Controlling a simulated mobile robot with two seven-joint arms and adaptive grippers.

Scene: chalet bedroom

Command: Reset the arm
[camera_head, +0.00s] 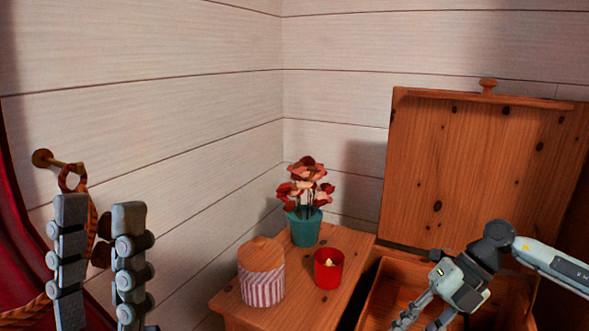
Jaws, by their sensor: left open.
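My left gripper (99,207) is at the lower left of the head view. Its two grey fingers point up and stand apart, with nothing held between them. My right arm comes in from the right edge, and my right gripper (425,315) points down toward the bottom edge, in front of the open wooden chest (381,281). Its fingertips run low in the picture and partly out of it, so I cannot tell whether it is open or shut. The chest's lid (455,170) stands raised against the wall.
A wooden stand (338,246) in the corner bears a teal pot (304,230) with red flowers (306,185), a red candle cup (328,272) and a striped jar (262,288) with a wooden lid. A red curtain (28,262) and a wall hook (42,158) are at left.

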